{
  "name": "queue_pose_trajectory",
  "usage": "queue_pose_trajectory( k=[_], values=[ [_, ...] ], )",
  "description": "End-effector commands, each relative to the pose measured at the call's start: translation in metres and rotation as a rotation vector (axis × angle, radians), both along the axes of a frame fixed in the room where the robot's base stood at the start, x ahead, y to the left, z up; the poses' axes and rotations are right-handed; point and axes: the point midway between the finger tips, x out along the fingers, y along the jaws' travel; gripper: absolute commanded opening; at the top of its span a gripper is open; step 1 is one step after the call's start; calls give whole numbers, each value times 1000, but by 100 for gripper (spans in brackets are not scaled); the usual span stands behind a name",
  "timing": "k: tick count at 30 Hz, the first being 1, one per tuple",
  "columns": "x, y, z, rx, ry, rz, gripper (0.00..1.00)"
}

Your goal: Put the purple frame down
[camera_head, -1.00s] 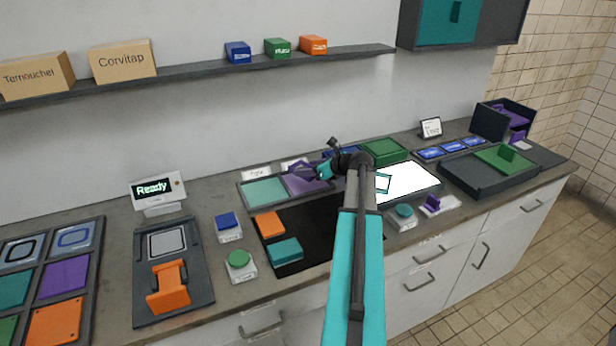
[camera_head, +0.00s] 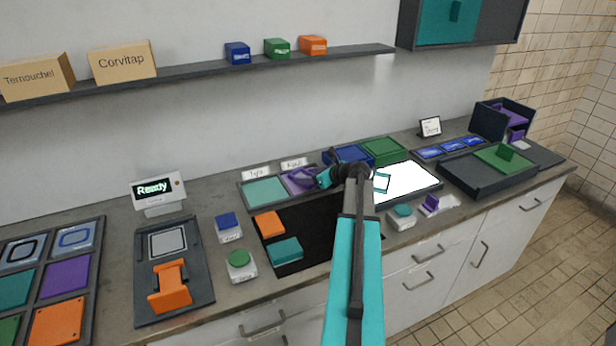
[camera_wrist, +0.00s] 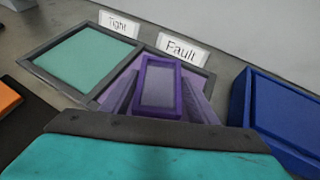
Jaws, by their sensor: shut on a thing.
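The purple frame (camera_wrist: 158,88) shows in the wrist view, a dark purple rim around a paler middle. My gripper (camera_head: 318,180) is shut on it. The frame is small in the head view (camera_head: 302,178), partly covered by my gripper. Whether it touches the compartment floor I cannot tell. The tray's other compartment, teal (camera_head: 265,191), is empty, with the "Tight" label (camera_wrist: 117,23) behind it.
A blue bin (camera_wrist: 275,115) stands close to the right of the tray, with a green bin (camera_head: 384,151) beyond it. A black mat (camera_head: 315,225) with orange and teal blocks lies in front. A bright white panel (camera_head: 410,183) lies to the right.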

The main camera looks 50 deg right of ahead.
Motion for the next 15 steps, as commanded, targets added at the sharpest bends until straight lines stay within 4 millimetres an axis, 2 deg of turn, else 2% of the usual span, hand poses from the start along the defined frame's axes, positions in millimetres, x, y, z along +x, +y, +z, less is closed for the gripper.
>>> queue_pose_trajectory(
  k=[8, 9, 12, 15],
  values=[
    [0, 0, -3, 0, 0, 0, 27],
    [0, 0, -3, 0, 0, 0, 57],
    [0, 0, -3, 0, 0, 1, 73],
    [0, 1, -3, 0, 0, 1, 73]
  ],
)
